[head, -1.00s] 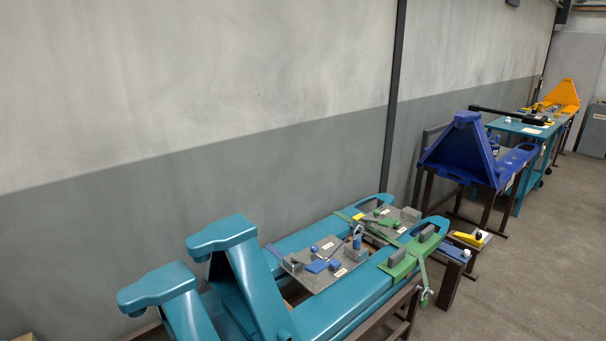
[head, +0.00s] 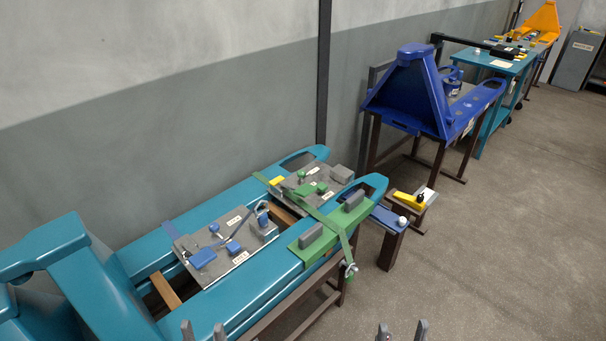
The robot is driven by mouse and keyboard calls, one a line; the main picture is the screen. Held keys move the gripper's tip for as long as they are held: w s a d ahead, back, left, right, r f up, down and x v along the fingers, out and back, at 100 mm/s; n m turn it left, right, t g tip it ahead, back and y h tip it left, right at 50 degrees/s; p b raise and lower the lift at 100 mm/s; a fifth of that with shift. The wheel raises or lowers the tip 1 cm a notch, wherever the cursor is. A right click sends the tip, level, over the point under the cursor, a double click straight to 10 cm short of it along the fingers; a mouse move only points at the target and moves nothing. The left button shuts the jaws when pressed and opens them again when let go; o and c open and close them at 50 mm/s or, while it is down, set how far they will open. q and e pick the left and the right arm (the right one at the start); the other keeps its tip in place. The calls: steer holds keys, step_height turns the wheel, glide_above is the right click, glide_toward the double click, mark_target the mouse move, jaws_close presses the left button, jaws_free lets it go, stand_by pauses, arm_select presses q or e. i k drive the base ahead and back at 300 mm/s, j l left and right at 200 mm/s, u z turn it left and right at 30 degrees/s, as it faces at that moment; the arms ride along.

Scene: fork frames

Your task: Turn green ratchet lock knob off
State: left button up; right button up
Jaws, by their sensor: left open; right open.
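A grey plate (head: 318,173) with green fittings lies across the teal fork frame near its far end. It carries a small round green knob (head: 301,175) and a flatter green piece (head: 322,187); I cannot tell which is the ratchet lock knob or how it is set. A green strap (head: 325,217) crosses the frame beside this plate. In the head view, my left gripper (head: 203,332) and my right gripper (head: 402,332) show only their fingertips at the bottom edge. Both are open and empty, well short of the green fittings.
A second grey plate (head: 205,238) with blue fittings lies nearer on the teal fork frame (head: 125,240). Small stands with a white knob (head: 402,221) and a yellow lever (head: 408,200) stand beyond. A blue fork frame (head: 415,95) is further back. The floor at right is clear.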

mark_target(301, 173)
steer(key=i+l+u, duration=0.15)
steer(key=u, duration=0.75)
steer(key=i+l+u, duration=0.15)
steer(key=l+u, duration=0.2)
steer(key=l, duration=0.15)
steer(key=i+l+u, duration=0.15)
steer(key=l+u, duration=0.15)
steer(key=l, duration=0.25)
steer(key=l+u, duration=0.35)
steer(key=l, duration=0.15)
steer(key=l+u, duration=0.1)
steer(key=l, duration=1.95)
